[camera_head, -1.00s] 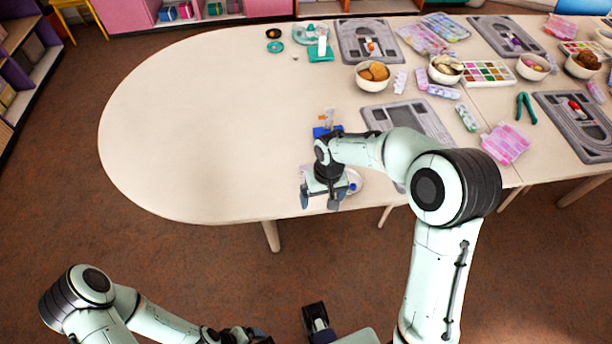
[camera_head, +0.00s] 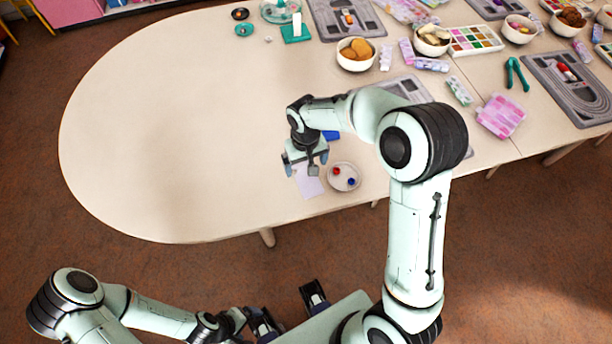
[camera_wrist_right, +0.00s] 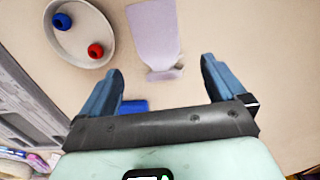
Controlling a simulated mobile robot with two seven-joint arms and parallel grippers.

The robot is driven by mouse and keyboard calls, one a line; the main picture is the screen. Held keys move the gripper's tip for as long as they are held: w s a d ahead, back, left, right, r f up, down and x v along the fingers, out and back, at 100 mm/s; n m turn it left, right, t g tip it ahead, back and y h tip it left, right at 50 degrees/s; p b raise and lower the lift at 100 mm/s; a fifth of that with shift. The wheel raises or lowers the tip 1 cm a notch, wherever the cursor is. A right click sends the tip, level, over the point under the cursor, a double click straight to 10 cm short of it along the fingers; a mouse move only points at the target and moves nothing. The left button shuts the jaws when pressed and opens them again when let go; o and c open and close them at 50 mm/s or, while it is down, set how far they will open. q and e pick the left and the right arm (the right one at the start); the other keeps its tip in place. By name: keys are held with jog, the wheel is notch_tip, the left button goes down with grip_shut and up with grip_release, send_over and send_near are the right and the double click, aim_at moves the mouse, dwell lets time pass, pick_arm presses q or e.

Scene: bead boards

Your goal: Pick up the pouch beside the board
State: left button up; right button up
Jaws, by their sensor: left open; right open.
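The pouch is a flat pale lavender piece (camera_wrist_right: 155,35) on the table, with a pinched, whitish end towards me. In the head view its pale lower part (camera_head: 309,186) shows below my right gripper (camera_head: 303,170). In the right wrist view my right gripper (camera_wrist_right: 162,70) is open and empty, its fingers either side of the pouch's near end and apart from it. The grey board (camera_head: 408,88) is mostly hidden behind my right arm; its edge shows in the wrist view (camera_wrist_right: 25,112). My left gripper (camera_head: 287,308) is open and empty, low, off the table.
A white dish (camera_head: 335,186) with a red and a blue bead stands right beside the pouch. A blue object (camera_wrist_right: 134,105) lies near my right gripper. Bowls, including one with orange-brown pieces (camera_head: 350,62), and other boards fill the far right. The table's left side (camera_head: 170,130) is clear.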

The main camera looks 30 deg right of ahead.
aim_at(307, 178)
jog(key=f, duration=0.5)
jog(key=shift+s+d+f, duration=0.1)
jog(key=shift+s+f, duration=0.1)
jog(key=shift+f, duration=0.1)
jog(key=c, duration=1.1)
